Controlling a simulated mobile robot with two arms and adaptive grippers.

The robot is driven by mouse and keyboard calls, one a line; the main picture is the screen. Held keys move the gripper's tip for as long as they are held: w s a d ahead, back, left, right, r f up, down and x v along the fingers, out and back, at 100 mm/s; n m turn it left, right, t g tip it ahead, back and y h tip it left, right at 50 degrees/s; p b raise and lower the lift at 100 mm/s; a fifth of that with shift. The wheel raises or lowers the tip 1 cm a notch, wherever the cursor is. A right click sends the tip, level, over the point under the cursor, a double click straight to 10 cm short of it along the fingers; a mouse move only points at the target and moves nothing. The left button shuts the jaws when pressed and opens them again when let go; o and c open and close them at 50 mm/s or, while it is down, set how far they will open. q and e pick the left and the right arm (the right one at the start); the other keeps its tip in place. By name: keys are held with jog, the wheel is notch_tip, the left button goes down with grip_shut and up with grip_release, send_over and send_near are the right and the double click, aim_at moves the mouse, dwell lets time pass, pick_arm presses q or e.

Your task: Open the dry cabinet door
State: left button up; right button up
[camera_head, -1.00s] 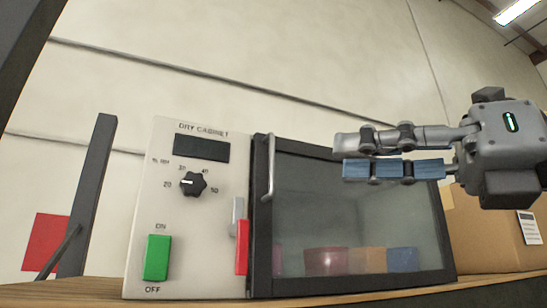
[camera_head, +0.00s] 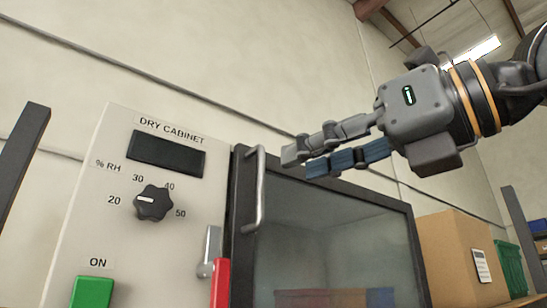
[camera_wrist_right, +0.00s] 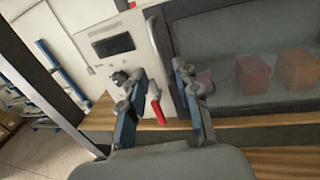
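The dry cabinet (camera_head: 85,205) has a dark-framed glass door (camera_head: 345,245), which looks shut. A grey vertical bar handle (camera_head: 259,190) is on the door's left side. Left of the door are a grey lever (camera_head: 208,250) and a red lever or tab (camera_head: 220,283). My right gripper (camera_head: 298,162) is just right of the handle's upper part in the head view, and I see no contact. The right wrist view shows its fingers (camera_wrist_right: 161,72) spread with nothing between them, pointing at the cabinet front. My left gripper is not in view.
The panel has a black dial (camera_head: 153,203), a dark display (camera_head: 165,155) and a green switch (camera_head: 92,291). Boxes show behind the glass. A cardboard box (camera_head: 450,255) stands right of the cabinet. A wooden shelf edge (camera_wrist_right: 255,121) runs below the door.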

aim_at(263, 178)
jog(key=p+x, duration=0.2)
jog(key=x, duration=0.4)
jog(key=shift+a, duration=0.25)
jog(key=shift+w+a, duration=0.15)
jog(key=shift+w, duration=0.1)
jog(key=shift+c, duration=0.4)
grip_shut()
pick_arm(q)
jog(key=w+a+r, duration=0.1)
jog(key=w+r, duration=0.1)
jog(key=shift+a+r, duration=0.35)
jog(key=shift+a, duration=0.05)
pick_arm(e)
jog(key=shift+s, duration=0.1)
